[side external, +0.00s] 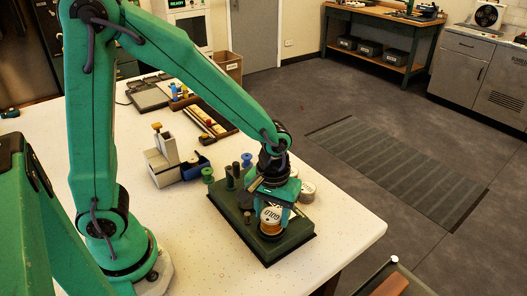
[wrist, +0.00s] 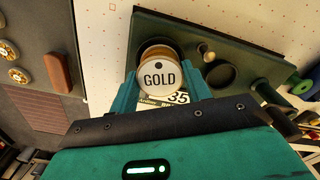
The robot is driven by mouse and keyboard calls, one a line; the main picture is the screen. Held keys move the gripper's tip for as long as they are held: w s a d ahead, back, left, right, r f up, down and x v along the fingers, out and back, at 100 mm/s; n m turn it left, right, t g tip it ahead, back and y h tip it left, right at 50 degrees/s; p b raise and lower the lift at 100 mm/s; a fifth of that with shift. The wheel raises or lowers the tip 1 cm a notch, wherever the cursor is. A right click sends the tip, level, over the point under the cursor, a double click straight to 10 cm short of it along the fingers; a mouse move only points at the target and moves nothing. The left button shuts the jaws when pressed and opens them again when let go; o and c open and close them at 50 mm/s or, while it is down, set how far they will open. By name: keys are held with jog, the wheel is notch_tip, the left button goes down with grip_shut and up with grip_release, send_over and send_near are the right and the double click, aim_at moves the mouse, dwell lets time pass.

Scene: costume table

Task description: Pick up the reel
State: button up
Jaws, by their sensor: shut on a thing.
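The reel (side external: 270,222) is a small spool with a white end face lettered GOLD and gold-coloured sides. It stands over the front right part of a dark green base (side external: 250,240) on the white table. My gripper (side external: 274,206) reaches down over the base and is shut on the reel. In the wrist view the reel (wrist: 158,75) sits between the two teal fingers (wrist: 165,85), its GOLD face toward the camera. I cannot tell whether it still touches the base. A label with 35 shows just below it, partly covered.
Dark pegs (side external: 231,177) and a white-topped can (side external: 305,191) stand close to my gripper. The table's front is clear.

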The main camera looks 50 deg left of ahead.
aim_at(273, 215)
jog(key=shift+r, duration=0.45)
notch_tip(273, 215, up, 2)
jog(key=shift+r, duration=0.1)
jog(key=s+d+r, duration=0.7)
jog(key=s, duration=0.1)
jog(key=shift+s+d, duration=0.35)
jog(key=shift+s, duration=0.05)
jog(key=shift+w, duration=0.1)
jog(key=w+d+f+n, duration=0.1)
jog(key=w+f+n, duration=0.1)
jog(key=w, duration=0.7)
jog(key=w+d+f+n, duration=0.1)
jog(key=w+f+n, duration=0.1)
jog(key=w, duration=0.7)
jog(key=shift+w+d+f+n, duration=0.2)
jog(key=shift+d+f+n, duration=0.2)
jog(key=shift+n, duration=0.2)
jog(key=shift+a, duration=0.1)
